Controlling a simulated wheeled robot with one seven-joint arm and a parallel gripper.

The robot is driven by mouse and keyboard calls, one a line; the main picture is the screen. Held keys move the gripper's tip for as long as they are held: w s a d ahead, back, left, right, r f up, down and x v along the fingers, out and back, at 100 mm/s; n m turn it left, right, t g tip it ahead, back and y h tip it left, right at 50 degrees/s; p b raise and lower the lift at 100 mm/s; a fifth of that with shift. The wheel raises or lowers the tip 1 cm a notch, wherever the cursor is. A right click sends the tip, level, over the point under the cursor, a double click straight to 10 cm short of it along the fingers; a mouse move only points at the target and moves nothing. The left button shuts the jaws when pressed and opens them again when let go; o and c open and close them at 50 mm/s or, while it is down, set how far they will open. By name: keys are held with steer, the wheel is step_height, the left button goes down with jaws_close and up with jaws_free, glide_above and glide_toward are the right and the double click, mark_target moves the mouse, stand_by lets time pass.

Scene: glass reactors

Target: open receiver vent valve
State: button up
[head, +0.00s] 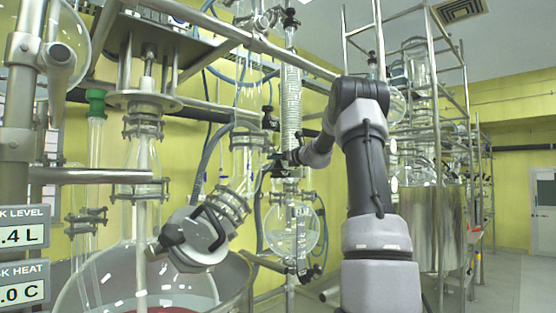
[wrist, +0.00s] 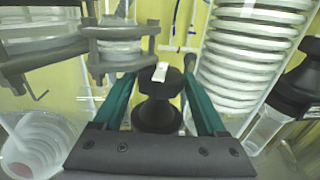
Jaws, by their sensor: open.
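In the wrist view, a black valve knob (wrist: 170,80) with a white mark on top sits between the two teal fingers of my gripper (wrist: 158,85). It appears to be the receiver vent valve, though no label shows. The fingers are spread, one on each side of the knob; I cannot tell whether they touch it. In the head view, my gripper (head: 285,160) is small and partly hidden at the end of my arm, beside the glass column above the round receiver flask (head: 292,232). The valve cannot be made out clearly there.
A coiled glass condenser (wrist: 250,50) stands close right of my gripper in the wrist view. A metal clamp flange (wrist: 118,50) is close on the left. A large glass reactor (head: 95,285) stands at left in the head view. A steel vessel (head: 440,225) stands behind my arm.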

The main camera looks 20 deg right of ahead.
steer(key=shift+w+a, duration=0.1)
steer(key=shift+w, duration=0.1)
steer(key=shift+c, duration=0.3)
steer(key=c, duration=1)
steer(key=shift+n+y, duration=0.3)
steer(key=shift+y, duration=0.1)
steer(key=n+g+y, duration=0.2)
steer(key=n+y, duration=0.1)
steer(key=y, duration=0.1)
steer(key=shift+y, duration=0.4)
steer(key=shift+n+g+y, duration=2)
steer(key=shift+g+y, duration=0.1)
steer(key=shift+g, duration=0.1)
